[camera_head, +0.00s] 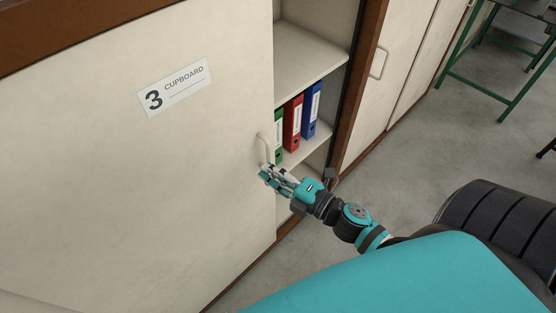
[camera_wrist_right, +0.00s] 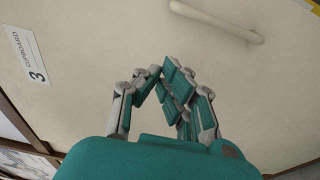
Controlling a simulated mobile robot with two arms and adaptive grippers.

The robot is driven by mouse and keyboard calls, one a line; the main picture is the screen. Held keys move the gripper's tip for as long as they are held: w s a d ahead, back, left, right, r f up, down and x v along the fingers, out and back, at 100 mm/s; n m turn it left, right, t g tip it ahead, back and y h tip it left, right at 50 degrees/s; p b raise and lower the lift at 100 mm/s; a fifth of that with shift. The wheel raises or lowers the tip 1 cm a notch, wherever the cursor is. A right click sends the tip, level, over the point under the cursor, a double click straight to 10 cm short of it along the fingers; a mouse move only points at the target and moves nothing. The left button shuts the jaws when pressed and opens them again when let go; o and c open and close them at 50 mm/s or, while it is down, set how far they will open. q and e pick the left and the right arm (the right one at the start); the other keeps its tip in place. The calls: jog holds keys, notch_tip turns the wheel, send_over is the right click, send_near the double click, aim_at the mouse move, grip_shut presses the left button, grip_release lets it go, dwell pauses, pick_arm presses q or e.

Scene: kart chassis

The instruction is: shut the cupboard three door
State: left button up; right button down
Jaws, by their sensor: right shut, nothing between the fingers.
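The cupboard three door (camera_head: 150,170) is a large cream panel with a "3 CUPBOARD" label (camera_head: 175,87). To the right of its edge a gap shows the cupboard's inside, so it stands partly open. Its pale bar handle (camera_head: 262,147) is near that edge. My right gripper (camera_head: 265,175) is shut and empty, at the door's face just below the handle in the head view. In the wrist view, the shut fingers (camera_wrist_right: 163,75) are in front of the door panel (camera_wrist_right: 90,40), with the handle (camera_wrist_right: 215,20) beyond them, not gripped. Whether the fingertips touch the panel is unclear. My left gripper is out of view.
Green, red (camera_head: 294,122) and blue (camera_head: 312,108) binders stand on a shelf inside the gap. A brown frame post (camera_head: 362,90) borders the gap on the right, with another handled door (camera_head: 400,50) beyond. A green-framed table (camera_head: 490,60) stands farther off. Grey floor (camera_head: 400,165) is open between.

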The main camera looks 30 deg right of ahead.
aim_at(235, 150)
jog(key=x, duration=0.2)
jog(key=p+x, duration=0.1)
jog(key=x, duration=0.3)
jog(key=shift+r+p, duration=0.25)
jog(key=shift+p, duration=0.05)
jog(key=d, duration=0.3)
jog(key=shift+w+f, duration=0.2)
jog(key=shift+f, duration=0.05)
jog(key=shift+s+d, duration=0.1)
jog(key=shift+d, duration=0.3)
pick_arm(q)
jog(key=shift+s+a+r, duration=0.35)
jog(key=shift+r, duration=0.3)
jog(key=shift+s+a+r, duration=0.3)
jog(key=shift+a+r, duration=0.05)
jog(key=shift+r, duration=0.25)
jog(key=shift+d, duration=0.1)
pick_arm(e)
jog(key=shift+d, duration=0.1)
